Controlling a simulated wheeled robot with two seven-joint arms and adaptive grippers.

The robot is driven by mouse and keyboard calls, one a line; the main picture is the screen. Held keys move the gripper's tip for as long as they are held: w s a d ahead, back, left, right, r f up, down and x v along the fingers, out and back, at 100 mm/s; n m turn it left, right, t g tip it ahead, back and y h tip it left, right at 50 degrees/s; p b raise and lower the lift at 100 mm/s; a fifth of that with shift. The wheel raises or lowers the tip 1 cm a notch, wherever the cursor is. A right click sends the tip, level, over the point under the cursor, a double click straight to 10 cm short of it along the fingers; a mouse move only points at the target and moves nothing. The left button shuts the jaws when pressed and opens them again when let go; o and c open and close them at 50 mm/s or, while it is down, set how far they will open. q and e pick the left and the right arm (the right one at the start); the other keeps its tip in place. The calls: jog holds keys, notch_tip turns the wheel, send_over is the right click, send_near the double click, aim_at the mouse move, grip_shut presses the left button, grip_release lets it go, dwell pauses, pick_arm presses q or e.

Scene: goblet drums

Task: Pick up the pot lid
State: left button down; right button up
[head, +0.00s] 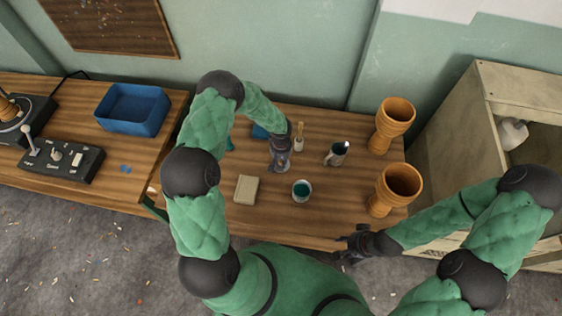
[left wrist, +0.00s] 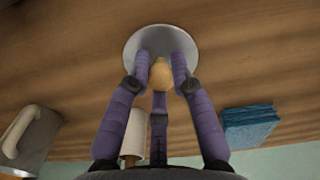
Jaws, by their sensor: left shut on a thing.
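The pot lid (left wrist: 147,45) is a round grey disc with a pale wooden knob (left wrist: 161,73), seen in the left wrist view against the wooden table. My left gripper (left wrist: 162,72) has its purple fingers closed around the knob. I cannot tell whether the lid touches the table. In the head view my left gripper (head: 280,160) reaches down over the middle of the table and mostly hides the lid. My right gripper (head: 352,243) is dark and small near the table's front edge, away from the lid; its finger opening is unclear.
Two orange goblet drums (head: 394,124) (head: 396,188) stand at the table's right end. A metal mug (head: 337,153), a teal-filled cup (head: 301,190), a tan block (head: 246,189), a brush (head: 299,138) and a blue item (head: 260,131) surround the left gripper. A blue bin (head: 132,108) stands left.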

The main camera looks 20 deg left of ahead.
pick_arm(q)
jog(key=shift+r, duration=0.65)
jog(key=s+d+r+p, duration=0.2)
jog(key=s+d+r, duration=0.6)
jog(key=s+r, duration=0.3)
jog(key=shift+s+r, duration=0.25)
jog(key=shift+r, duration=0.05)
jog(key=shift+r, duration=0.1)
jog(key=shift+w, duration=0.1)
